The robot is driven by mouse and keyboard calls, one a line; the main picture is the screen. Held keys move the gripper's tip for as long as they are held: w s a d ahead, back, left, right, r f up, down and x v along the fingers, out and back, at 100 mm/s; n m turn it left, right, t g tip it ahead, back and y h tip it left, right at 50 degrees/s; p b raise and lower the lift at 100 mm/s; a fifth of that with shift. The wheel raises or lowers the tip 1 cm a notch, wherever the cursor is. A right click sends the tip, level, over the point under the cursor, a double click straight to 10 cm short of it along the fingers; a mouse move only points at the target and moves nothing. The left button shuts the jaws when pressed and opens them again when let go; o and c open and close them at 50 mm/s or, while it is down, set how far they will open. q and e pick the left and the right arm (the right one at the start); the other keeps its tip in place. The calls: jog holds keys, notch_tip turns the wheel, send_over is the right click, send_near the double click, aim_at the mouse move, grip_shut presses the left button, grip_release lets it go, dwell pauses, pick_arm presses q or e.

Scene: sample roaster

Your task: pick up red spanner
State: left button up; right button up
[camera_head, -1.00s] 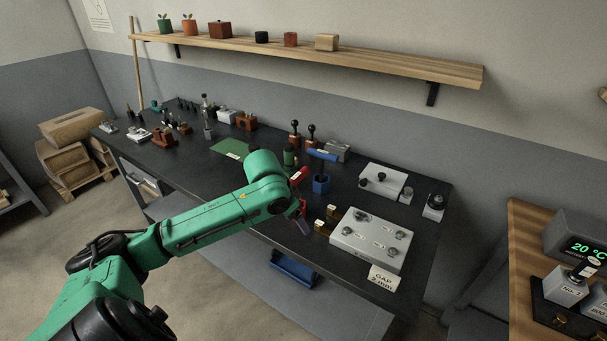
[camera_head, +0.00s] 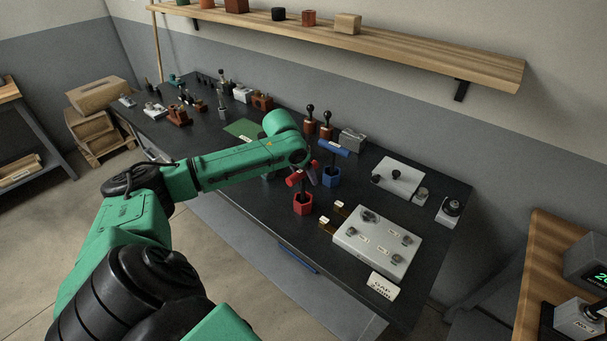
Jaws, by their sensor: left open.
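The red spanner (camera_head: 295,178) has a T-shaped handle and stands upright in a red hexagonal holder (camera_head: 303,204) near the front of the dark bench. My left gripper (camera_head: 312,174) is open, just behind and to the right of the red handle. Its fingers are small and partly hidden, so I cannot tell whether they touch the handle. My right gripper is out of view.
A grey plate with knobs (camera_head: 375,245) and a "GAP 2 mm" card (camera_head: 383,286) lie to the right on the dark bench (camera_head: 265,215). Dark-handled tools (camera_head: 326,122) stand behind. A wooden shelf (camera_head: 400,52) runs along the wall. The bench front left of the red holder is clear.

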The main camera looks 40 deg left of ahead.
pick_arm(q)
jog(key=shift+x, duration=1.05)
grip_shut()
dwell(0.5)
